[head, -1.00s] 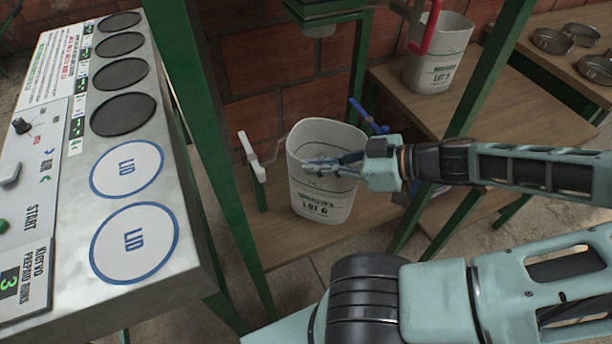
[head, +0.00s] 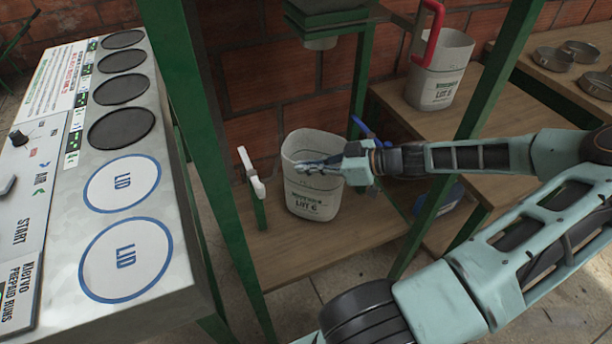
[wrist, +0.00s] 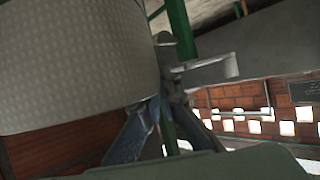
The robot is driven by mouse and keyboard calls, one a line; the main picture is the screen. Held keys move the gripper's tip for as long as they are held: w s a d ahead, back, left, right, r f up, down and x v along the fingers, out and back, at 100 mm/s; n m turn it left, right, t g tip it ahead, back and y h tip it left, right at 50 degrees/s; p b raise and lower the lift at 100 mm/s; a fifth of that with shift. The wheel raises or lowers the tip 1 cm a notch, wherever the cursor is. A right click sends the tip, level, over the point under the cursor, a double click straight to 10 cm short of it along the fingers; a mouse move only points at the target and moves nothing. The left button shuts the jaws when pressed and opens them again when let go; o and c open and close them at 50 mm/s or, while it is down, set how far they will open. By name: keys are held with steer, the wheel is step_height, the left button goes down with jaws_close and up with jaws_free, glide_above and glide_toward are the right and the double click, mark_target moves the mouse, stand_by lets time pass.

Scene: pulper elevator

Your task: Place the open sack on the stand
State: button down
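The open sack (head: 312,206), pale and labelled LOT 6, is upright with its mouth upward in the middle of the head view. My gripper (head: 312,165) is at its rim from the right, shut on it; the sack also fills the upper left of the wrist view (wrist: 75,65). The two blue-grey fingers (wrist: 160,112) converge by the rim in the wrist view. The sack is over the wooden platform (head: 340,248) of the green-framed stand, beneath the spout. I cannot tell whether its base touches the boards.
A white bracket (head: 250,172) stands close left of the sack. Green posts (head: 215,170) flank the platform. A console with lids (head: 125,258) is at the left. Another sack (head: 440,75), LOT 5, is on the rear table with a red handle; metal bowls (head: 552,60) are at the far right.

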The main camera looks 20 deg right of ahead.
mark_target(297, 176)
steer(key=shift+w+f, duration=0.15)
steer(key=shift+f, duration=1.55)
steer(key=c, duration=2.6)
jaws_free()
steer(key=shift+f+b, duration=0.2)
steer(key=shift+b, duration=0.2)
steer(key=shift+c, duration=0.2)
steer(key=o, duration=0.5)
steer(key=shift+r, duration=0.1)
steer(key=shift+r, duration=0.1)
steer(key=shift+d+r, duration=0.15)
steer(key=shift+d, duration=0.1)
steer(key=p+v, duration=0.1)
steer(key=v, duration=1)
steer(key=shift+s+d, duration=0.15)
steer(key=shift+s, duration=0.15)
